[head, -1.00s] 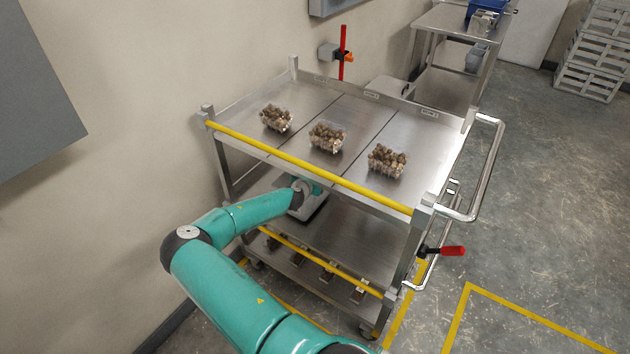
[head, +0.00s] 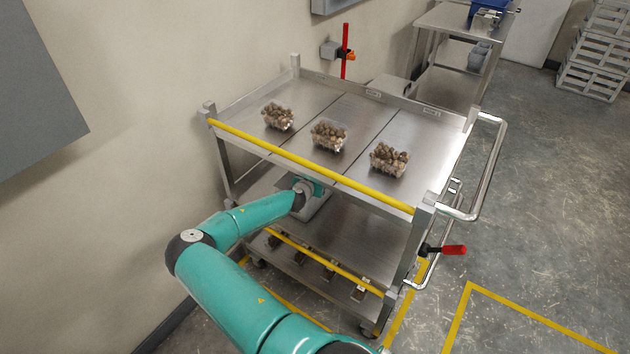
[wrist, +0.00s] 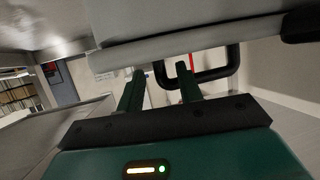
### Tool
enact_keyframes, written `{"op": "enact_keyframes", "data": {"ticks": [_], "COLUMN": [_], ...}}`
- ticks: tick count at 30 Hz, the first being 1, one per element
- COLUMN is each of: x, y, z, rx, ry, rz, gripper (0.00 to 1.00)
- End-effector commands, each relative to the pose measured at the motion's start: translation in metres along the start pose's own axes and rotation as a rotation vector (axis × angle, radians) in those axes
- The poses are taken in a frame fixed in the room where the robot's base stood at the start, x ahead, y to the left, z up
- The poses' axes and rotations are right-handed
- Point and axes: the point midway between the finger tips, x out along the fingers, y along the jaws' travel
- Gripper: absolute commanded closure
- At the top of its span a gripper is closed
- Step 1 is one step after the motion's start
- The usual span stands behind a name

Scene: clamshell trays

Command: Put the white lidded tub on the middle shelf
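A pale grey-white box shape, which looks like the white lidded tub (head: 316,206), is at the middle shelf (head: 350,232) under the top deck in the head view. It is partly hidden by my arm and the deck edge. In the wrist view a pale slab (wrist: 190,38), likely the tub, fills the top. My gripper (wrist: 160,72) has its two green fingers apart, with light background between them. Their tips are close to the slab's lower edge; I cannot tell whether they touch it. A dark loop (wrist: 236,68) shows beside and behind the right finger.
The trolley's top deck (head: 400,128) holds three clear punnets (head: 278,117) of brown round items. A yellow bar (head: 300,163) runs along its front edge. A lower shelf (head: 345,285) sits below. A red-gripped lever (head: 452,250) and a metal handle (head: 490,170) stick out right.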

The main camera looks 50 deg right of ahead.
Motion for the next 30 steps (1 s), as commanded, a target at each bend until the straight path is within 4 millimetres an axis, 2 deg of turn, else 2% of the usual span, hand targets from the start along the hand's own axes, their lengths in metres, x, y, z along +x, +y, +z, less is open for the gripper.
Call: {"op": "enact_keyframes", "data": {"ticks": [5, 18, 23, 30], "x": [-0.015, -0.104, -0.118, -0.122], "y": [-0.002, -0.001, -0.001, 0.0], "z": [-0.003, -0.002, -0.002, -0.001], "rx": [0.002, 0.001, 0.0, 0.005], "ry": [0.002, 0.002, 0.002, -0.008], "rz": [-0.002, -0.002, -0.002, 0.005], "gripper": [0.64, 0.64, 0.64, 0.64]}}
